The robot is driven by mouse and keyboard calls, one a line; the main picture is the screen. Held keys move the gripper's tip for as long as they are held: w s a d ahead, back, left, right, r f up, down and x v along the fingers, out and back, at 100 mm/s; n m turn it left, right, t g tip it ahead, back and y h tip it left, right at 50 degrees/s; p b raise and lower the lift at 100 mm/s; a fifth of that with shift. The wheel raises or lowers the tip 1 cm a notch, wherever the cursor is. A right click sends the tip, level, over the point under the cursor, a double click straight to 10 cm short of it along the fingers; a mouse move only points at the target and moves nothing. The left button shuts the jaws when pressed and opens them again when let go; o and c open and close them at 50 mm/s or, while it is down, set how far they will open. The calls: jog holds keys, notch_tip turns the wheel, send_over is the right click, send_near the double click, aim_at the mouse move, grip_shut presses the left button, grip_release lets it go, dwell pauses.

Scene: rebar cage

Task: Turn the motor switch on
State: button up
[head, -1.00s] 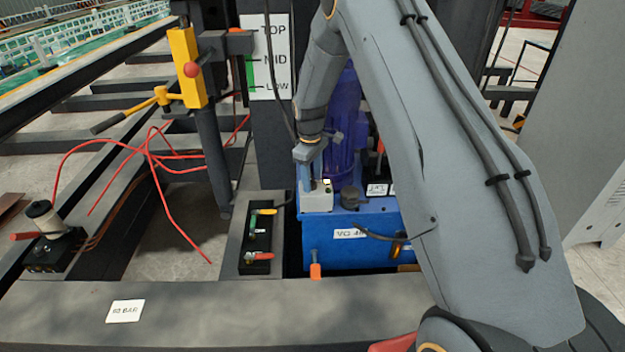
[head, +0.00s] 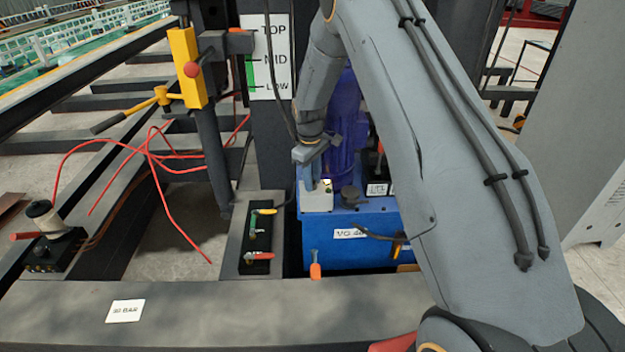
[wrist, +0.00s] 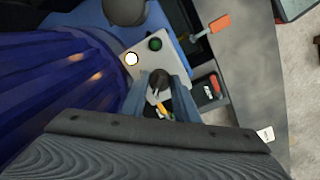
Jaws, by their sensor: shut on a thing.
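The motor switch box is a small light-grey box (head: 316,201) on top of the blue power unit (head: 330,250). In the wrist view its face (wrist: 180,66) carries a dark knob (wrist: 158,79), a pale round lamp with a yellowish rim (wrist: 132,59) and a green button (wrist: 155,44). My gripper (wrist: 160,88) has its fingers around the dark knob, one on each side, and is shut on it. In the head view my gripper (head: 313,178) points down onto the box and hides the knob. The knob's exact angle is hard to read.
A dark-blue ribbed motor (head: 342,140) stands close beside my gripper. A dark round cap (head: 350,195) sits right of the box. A valve block with coloured levers (head: 258,240) is to the left. A grey beam (head: 220,310) runs across the front.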

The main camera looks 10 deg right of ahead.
jog(key=m, duration=0.8)
jog(key=shift+a+m+g, duration=0.15)
jog(key=shift+m+g, duration=0.15)
jog(key=m, duration=0.4)
jog(key=shift+w+m, duration=0.1)
jog(key=shift+m, duration=0.2)
jog(key=shift+m+g+b, duration=0.3)
jog(key=shift+m+b, duration=0.05)
jog(key=shift+m, duration=1.55)
jog(key=o, duration=1.1)
jog(key=shift+c, duration=0.2)
jog(key=shift+w+a+r, duration=0.15)
jog(key=shift+r, duration=1.8)
jog(key=shift+w+a+r, duration=0.1)
jog(key=shift+r, duration=1.85)
